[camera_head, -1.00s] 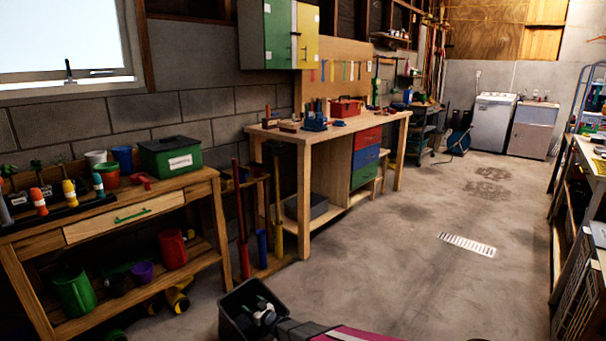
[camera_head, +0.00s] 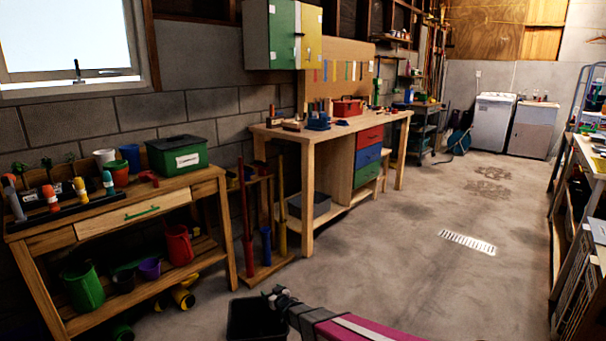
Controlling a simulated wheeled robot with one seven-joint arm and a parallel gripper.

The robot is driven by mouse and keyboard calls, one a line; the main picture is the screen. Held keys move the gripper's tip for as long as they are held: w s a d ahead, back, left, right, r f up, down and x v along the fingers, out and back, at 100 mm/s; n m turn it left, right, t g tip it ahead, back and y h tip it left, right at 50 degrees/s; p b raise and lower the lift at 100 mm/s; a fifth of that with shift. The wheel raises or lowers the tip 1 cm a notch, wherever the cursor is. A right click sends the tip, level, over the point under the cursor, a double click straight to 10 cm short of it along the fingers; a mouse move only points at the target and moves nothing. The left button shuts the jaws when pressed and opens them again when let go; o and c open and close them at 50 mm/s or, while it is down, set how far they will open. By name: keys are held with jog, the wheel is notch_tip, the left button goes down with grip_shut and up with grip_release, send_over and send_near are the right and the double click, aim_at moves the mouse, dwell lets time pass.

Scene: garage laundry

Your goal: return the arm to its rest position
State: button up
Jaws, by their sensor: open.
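My arm, with a magenta link and dark wrist, reaches in from the bottom edge of the head view. My gripper (camera_head: 274,294) is small and dark at its end, open, with nothing visible between its fingers. It appears at the upper right edge of a black open bin (camera_head: 240,319), partly overlapping it in the picture. I cannot tell whether it touches the bin. The bin's lower part is cut off by the frame, and its inside is too dark to read.
A wooden potting bench (camera_head: 205,185) with pots and a green box (camera_head: 176,155) stands left. A workbench (camera_head: 340,131) with coloured drawers stands behind. The concrete floor (camera_head: 400,240) is open in the middle. Shelving (camera_head: 575,225) lines the right side.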

jog(key=s+d+r+m+g+h, duration=0.25)
jog(key=d+r+h, duration=0.2)
jog(key=d, duration=0.65)
jog(key=s+d+r+m+g+h, duration=0.25)
jog(key=d+r+h, duration=0.2)
jog(key=d, duration=0.55)
jog(key=s+d+r+m+g, duration=0.1)
jog(key=s+d+r+g, duration=0.3)
jog(key=s, duration=0.5)
jog(key=s+d+r+m+g, duration=0.1)
jog(key=s+d+r+g, duration=0.3)
jog(key=s+d+r, duration=0.3)
jog(key=s, duration=0.3)
jog(key=shift+d+r+y, duration=0.15)
jog(key=shift+d+y, duration=0.15)
jog(key=shift+d, duration=0.1)
